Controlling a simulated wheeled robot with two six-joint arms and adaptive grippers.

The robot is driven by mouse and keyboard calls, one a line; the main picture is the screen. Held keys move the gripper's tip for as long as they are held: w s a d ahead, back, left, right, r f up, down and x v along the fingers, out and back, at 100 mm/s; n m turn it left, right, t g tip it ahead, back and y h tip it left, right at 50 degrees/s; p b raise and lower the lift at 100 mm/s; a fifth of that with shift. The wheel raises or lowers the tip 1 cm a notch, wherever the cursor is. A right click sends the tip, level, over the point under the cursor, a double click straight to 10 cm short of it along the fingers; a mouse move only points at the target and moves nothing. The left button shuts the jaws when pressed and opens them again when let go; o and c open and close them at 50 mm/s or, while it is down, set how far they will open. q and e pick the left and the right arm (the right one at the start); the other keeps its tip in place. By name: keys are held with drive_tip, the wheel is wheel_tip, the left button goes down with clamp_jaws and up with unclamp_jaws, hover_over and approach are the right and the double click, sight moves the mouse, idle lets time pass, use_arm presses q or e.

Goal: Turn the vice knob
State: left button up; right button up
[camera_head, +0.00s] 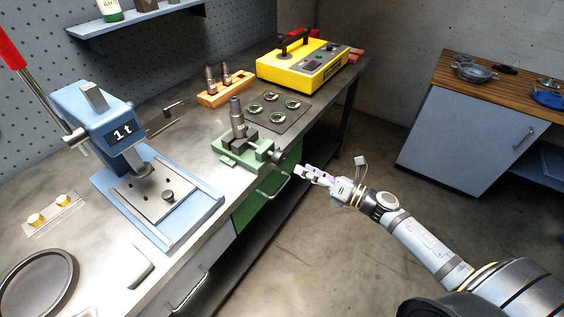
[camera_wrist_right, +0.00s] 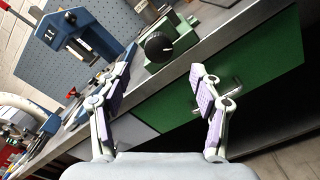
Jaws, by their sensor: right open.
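The green vice (camera_head: 243,150) stands at the front edge of the workbench, with a grey stepped part upright in or on its jaws. Its dark round knob (camera_head: 278,157) faces out over the bench's front edge. In the right wrist view the black knob (camera_wrist_right: 158,46) shows, with a white mark on its face, beyond and between my fingers. My right gripper (camera_head: 303,172) is open and empty, in front of the bench and a little apart from the knob. Its two purple-padded fingers (camera_wrist_right: 164,88) are spread wide in the wrist view. My left gripper is not in view.
A blue press (camera_head: 160,195) stands left of the vice on the bench (camera_head: 85,262). Behind the vice are a dark mat (camera_head: 296,118) with several round parts, a wooden block (camera_head: 228,88) and a yellow case (camera_head: 305,66). A green drawer front (camera_head: 262,205) with a handle lies below.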

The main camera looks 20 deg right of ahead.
sight(282, 159)
drive_tip(key=p+x, duration=0.2)
drive_tip(key=x, duration=0.6)
drive_tip(key=shift+w+a+r, duration=0.15)
drive_tip(key=shift+a, duration=0.05)
drive_tip(key=shift+w+a, duration=0.15)
drive_tip(key=shift+a, duration=0.05)
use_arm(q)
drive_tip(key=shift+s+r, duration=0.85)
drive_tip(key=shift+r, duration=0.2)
use_arm(e)
drive_tip(key=shift+c, duration=0.9)
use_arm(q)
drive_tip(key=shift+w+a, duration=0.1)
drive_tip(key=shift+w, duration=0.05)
use_arm(e)
drive_tip(key=c, duration=1)
